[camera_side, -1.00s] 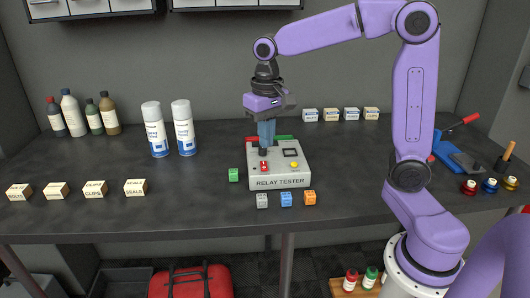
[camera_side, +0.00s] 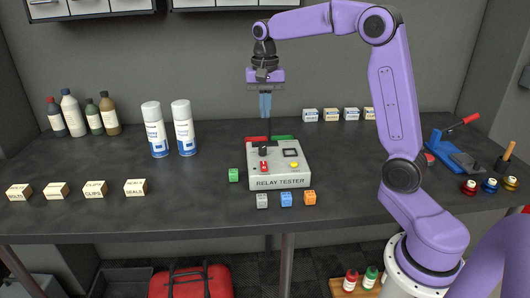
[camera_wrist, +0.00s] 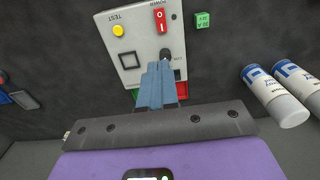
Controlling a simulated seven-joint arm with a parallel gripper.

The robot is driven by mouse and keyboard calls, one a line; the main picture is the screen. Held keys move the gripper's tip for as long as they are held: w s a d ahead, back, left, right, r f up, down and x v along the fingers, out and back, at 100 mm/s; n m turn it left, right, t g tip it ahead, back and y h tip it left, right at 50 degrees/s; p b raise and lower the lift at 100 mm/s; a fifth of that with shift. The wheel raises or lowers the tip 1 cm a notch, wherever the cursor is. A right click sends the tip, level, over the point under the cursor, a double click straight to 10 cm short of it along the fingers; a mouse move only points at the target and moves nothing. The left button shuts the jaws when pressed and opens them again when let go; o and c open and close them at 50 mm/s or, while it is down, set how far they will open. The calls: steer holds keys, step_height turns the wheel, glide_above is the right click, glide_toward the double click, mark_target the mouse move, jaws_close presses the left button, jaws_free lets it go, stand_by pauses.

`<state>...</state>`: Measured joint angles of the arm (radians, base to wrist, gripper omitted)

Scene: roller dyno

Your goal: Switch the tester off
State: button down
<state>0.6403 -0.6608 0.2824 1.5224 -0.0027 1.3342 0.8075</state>
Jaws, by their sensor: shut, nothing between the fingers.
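The relay tester (camera_side: 280,178) is a light grey box on the dark bench. Its red power switch (camera_side: 264,166) sits at the left of its top; the switch also shows in the wrist view (camera_wrist: 161,20), marked O and I. I cannot tell which end is pressed. A black knob (camera_side: 264,151) stands behind the switch, and in the wrist view it is just beyond my fingertips. A yellow TEST button (camera_side: 294,164) is at the right. My gripper (camera_side: 265,116) is shut and empty, pointing down above the tester's back edge, clear of it.
Red and green pads (camera_side: 257,139) lie behind the tester. A green cube (camera_side: 234,175) is at its left; grey, blue and orange cubes (camera_side: 286,199) stand in front. Two spray cans (camera_side: 183,128) and several bottles (camera_side: 72,113) stand back left. The bench between cans and tester is clear.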

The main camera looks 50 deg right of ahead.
mark_target(265, 161)
step_height(265, 161, down, 14)
stand_by(0.6)
steer(key=shift+f, duration=0.1)
steer(key=shift+w+d+f, duration=0.1)
steer(key=shift+f, duration=0.05)
stand_by(0.5)
steer(key=shift+s+a+r, duration=0.5)
steer(key=shift+s+a, duration=0.05)
step_height(265, 161, up, 14)
steer(key=w+d, duration=0.2)
stand_by(0.4)
